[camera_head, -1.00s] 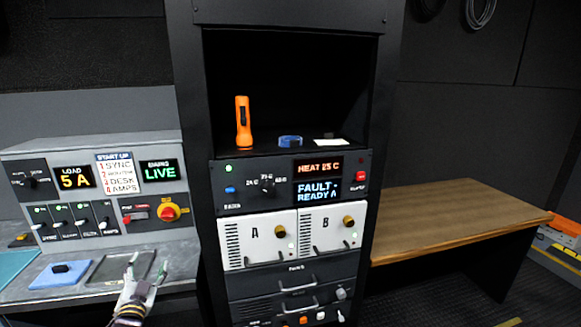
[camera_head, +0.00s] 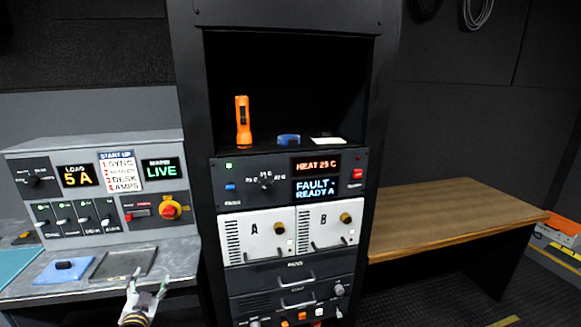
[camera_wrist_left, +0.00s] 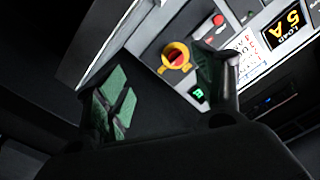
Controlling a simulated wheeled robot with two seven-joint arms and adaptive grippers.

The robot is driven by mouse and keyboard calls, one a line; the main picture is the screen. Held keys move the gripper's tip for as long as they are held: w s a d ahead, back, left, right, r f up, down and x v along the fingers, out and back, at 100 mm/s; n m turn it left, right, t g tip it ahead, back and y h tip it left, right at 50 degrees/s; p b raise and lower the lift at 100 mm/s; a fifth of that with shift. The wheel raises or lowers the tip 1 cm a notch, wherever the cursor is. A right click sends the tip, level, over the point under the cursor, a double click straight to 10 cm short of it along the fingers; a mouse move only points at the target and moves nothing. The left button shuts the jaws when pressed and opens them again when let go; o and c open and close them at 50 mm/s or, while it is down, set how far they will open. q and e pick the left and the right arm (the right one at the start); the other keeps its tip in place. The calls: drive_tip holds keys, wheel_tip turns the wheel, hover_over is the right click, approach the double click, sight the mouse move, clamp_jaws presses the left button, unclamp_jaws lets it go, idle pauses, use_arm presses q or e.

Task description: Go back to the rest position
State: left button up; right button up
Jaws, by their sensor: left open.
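My left gripper (camera_head: 147,288) is at the bottom left of the head view, at the front edge of the grey desk (camera_head: 182,262). Its two fingers stand apart with nothing between them. In the left wrist view the open fingers with green pads (camera_wrist_left: 165,95) frame an empty gap. Beyond them the control panel shows, tilted, with its red and yellow rotary switch (camera_wrist_left: 176,57). My right gripper is not in either view.
A dark rack stands in the centre with units A (camera_head: 255,238) and B (camera_head: 326,227). An orange flashlight (camera_head: 243,122) and a blue ring (camera_head: 289,140) are on its shelf. A blue pad (camera_head: 50,271) and a dark tray (camera_head: 108,267) lie on the desk. A wooden table (camera_head: 450,215) stands right, its top bare.

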use_arm(q)
drive_tip(key=s+d+f+n+g+h, duration=0.1)
drive_tip(key=s+f+g, duration=0.1)
drive_tip(key=f, duration=0.9)
drive_tip(key=s+d+f+g, duration=0.2)
drive_tip(key=f, duration=1)
drive_tip(key=s+d+f+g+h, duration=0.1)
drive_tip(key=s+d+f+g, duration=0.1)
drive_tip(key=s+f, duration=0.6)
drive_tip(key=s+d+f+g+h, duration=0.1)
drive_tip(key=s+d+f+g, duration=0.15)
drive_tip(key=f, duration=0.85)
drive_tip(key=s+d+f+g, duration=0.2)
drive_tip(key=s+f, duration=0.6)
drive_tip(key=s, duration=0.3)
drive_tip(key=s+d+f+g, duration=0.3)
drive_tip(key=s+f, duration=0.4)
drive_tip(key=s, duration=0.4)
drive_tip(key=s+d+f+g, duration=0.1)
drive_tip(key=s+f, duration=0.1)
drive_tip(key=s, duration=0.7)
drive_tip(key=s+d+f+g+h, duration=0.1)
drive_tip(key=s+d+f, duration=0.1)
drive_tip(key=s, duration=0.7)
drive_tip(key=shift+s+f, duration=0.2)
drive_tip(key=shift+f, duration=0.1)
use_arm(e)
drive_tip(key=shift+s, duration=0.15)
